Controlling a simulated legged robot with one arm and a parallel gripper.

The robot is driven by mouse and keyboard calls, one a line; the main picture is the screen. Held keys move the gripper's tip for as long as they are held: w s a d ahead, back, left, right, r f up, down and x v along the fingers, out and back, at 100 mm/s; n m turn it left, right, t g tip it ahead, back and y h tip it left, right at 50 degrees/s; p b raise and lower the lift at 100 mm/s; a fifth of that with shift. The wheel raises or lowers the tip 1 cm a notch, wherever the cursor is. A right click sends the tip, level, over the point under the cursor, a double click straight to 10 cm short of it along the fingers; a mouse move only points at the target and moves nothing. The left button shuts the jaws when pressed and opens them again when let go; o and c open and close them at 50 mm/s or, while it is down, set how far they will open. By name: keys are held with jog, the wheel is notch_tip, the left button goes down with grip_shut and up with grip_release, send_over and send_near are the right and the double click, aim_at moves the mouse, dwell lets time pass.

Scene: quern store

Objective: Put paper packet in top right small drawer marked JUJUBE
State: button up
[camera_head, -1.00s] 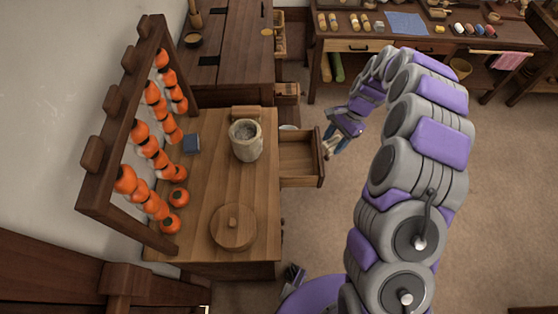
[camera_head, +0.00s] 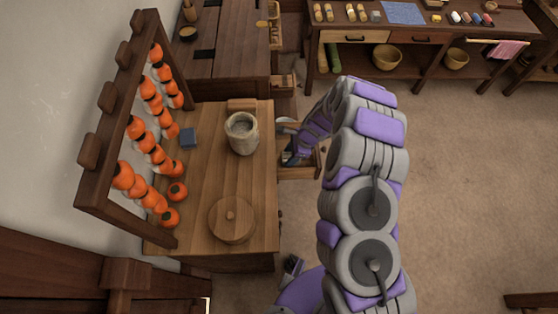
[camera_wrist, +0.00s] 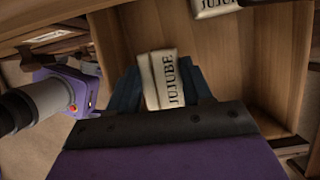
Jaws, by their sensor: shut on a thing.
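In the wrist view my gripper (camera_wrist: 165,90) is shut on a cream paper packet (camera_wrist: 160,78) lettered JUJUBE. The dark blue fingers lie on both sides of it. An open wooden drawer (camera_wrist: 285,60) spreads beyond and around the packet in that view; I cannot tell how far below the packet its floor is. A second pale JUJUBE-marked packet (camera_wrist: 212,6) shows at the top edge, partly cut off. In the head view my gripper (camera_head: 290,156) is over the pulled-out drawer (camera_head: 300,173) at the bench's right side; the arm hides part of it, and the packet cannot be made out.
The bench top (camera_head: 200,200) bears a stone pot (camera_head: 241,135), a round wooden lid (camera_head: 231,219) and a small blue block (camera_head: 188,137). A rack of orange fruit (camera_head: 165,120) stands at its left. Open floor (camera_head: 460,200) lies to the right.

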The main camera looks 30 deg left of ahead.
aim_at(283, 157)
notch_tip(283, 157, down, 3)
jog(key=shift+d+r, duration=0.15)
jog(key=a, duration=0.1)
jog(key=s+a+b, duration=0.1)
jog(key=s+a, duration=0.1)
jog(key=shift+s+a+f, duration=0.1)
jog(key=shift+a+f, duration=0.2)
jog(key=shift+a, duration=0.1)
jog(key=shift+f, duration=0.3)
jog(key=shift+d+f+b, duration=0.1)
jog(key=shift+d+b, duration=0.05)
jog(key=shift+b, duration=0.15)
jog(key=o, duration=0.8)
jog(key=shift+o, duration=0.2)
